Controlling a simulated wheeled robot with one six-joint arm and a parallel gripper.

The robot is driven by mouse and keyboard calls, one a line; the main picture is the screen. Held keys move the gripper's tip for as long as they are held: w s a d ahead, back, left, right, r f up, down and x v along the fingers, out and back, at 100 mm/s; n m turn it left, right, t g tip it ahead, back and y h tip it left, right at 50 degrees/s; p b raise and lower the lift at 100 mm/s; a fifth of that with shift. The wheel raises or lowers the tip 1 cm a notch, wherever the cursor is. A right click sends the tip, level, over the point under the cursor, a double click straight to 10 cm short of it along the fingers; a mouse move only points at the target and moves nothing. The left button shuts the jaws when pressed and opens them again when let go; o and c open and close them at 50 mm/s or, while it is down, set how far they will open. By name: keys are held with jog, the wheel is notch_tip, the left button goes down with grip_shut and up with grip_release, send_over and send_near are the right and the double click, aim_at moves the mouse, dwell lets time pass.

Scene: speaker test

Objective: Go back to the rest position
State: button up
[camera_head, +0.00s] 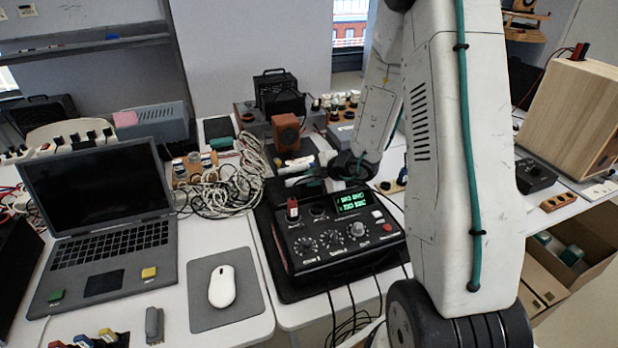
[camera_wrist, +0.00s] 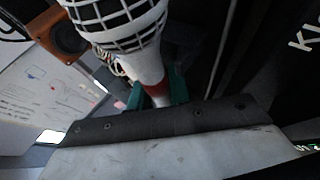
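My gripper (camera_wrist: 157,92) has a green finger on each side of the narrow end of a white, microphone-like object (camera_wrist: 148,62), and appears closed on it. The object has a red band near the fingers and a rounded head with a dark-and-white grid. In the head view, my arm reaches down behind the black control box, and its end is partly hidden there among white parts; the fingers are not clear in that view.
The black control box (camera_head: 335,255) with knobs and a green display stands close in front of my arm's end. A laptop (camera_head: 100,215), a mouse (camera_head: 222,286), tangled cables (camera_head: 235,180) and a small wooden speaker (camera_head: 285,130) lie around. A wooden box (camera_head: 575,115) stands at the right.

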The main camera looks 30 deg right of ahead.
jog(key=shift+o, duration=0.6)
jog(key=v, duration=0.7)
jog(key=s+a+r+n+y, duration=0.1)
jog(key=a+n, duration=0.1)
jog(key=n, duration=0.3)
jog(key=s+a+n+g+y, duration=0.1)
jog(key=a+n, duration=0.1)
jog(key=n, duration=0.3)
jog(key=s+a+r+n+y, duration=0.1)
jog(key=a+n, duration=0.1)
jog(key=n, duration=0.2)
jog(key=shift+a+r+n+g+y, duration=0.2)
jog(key=shift+r+n+g+y, duration=0.1)
jog(key=shift+r+n, duration=0.1)
jog(key=s+a+r+n+g+y, duration=0.1)
jog(key=s+a+r+n+g, duration=0.6)
jog(key=n, duration=1)
jog(key=s+r+n+h, duration=0.4)
jog(key=s+r+n, duration=0.1)
jog(key=s+n, duration=0.4)
jog(key=s+a+r+n+h, duration=0.1)
jog(key=s+r+n+h, duration=0.2)
jog(key=s+r+n, duration=0.3)
jog(key=shift+s+n+t+h, duration=0.35)
jog(key=shift+s+n, duration=1.55)
jog(key=shift+n, duration=1.9)
